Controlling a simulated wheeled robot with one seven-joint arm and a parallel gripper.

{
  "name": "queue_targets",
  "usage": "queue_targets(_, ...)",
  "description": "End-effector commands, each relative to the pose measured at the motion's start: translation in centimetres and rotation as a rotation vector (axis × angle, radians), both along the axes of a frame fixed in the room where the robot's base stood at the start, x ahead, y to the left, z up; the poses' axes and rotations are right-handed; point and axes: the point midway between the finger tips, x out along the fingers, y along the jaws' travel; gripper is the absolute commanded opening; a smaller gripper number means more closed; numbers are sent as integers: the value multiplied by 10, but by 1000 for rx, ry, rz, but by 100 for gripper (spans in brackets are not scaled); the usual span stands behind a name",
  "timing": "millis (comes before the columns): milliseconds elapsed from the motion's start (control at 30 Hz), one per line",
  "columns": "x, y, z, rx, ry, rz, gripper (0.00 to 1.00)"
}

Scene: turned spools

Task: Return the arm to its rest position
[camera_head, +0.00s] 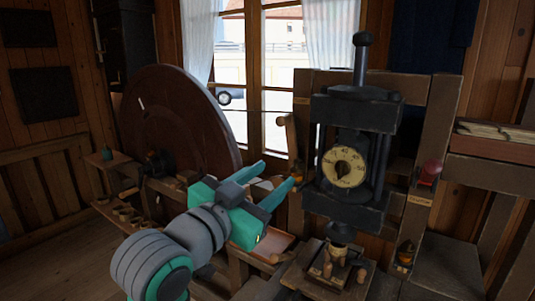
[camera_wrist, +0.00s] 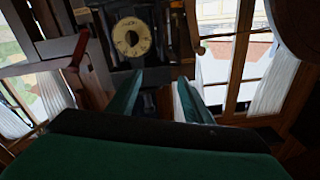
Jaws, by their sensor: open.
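My gripper (camera_head: 276,180) is in the middle of the head view, teal and grey, with its two fingers apart and nothing between them. It is raised in front of the window, left of a black press with a round dial (camera_head: 344,167). In the wrist view my gripper (camera_wrist: 160,78) shows two parted green fingers pointing toward the press, whose dial (camera_wrist: 131,37) shows beyond the fingertips. The picture is tilted there. Small turned wooden pieces (camera_head: 337,262) stand on the press's base, below its ram.
A large dark wooden wheel (camera_head: 178,118) stands at the left, with a bench of small wooden pieces (camera_head: 125,212) beside it. A wooden tray (camera_head: 274,246) lies below my gripper. A red-handled lever (camera_head: 430,172) is right of the press. Open floor (camera_head: 60,262) lies at the lower left.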

Motion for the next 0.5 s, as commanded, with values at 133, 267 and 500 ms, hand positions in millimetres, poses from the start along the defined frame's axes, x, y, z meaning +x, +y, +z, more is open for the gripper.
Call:
queue_targets(133, 9, 2, -22, -59, 17, 12, 46)
queue_targets(267, 18, 4, -47, -124, 35, 30, 46)
queue_targets(500, 31, 10, -119, -280, 80, 95, 46)
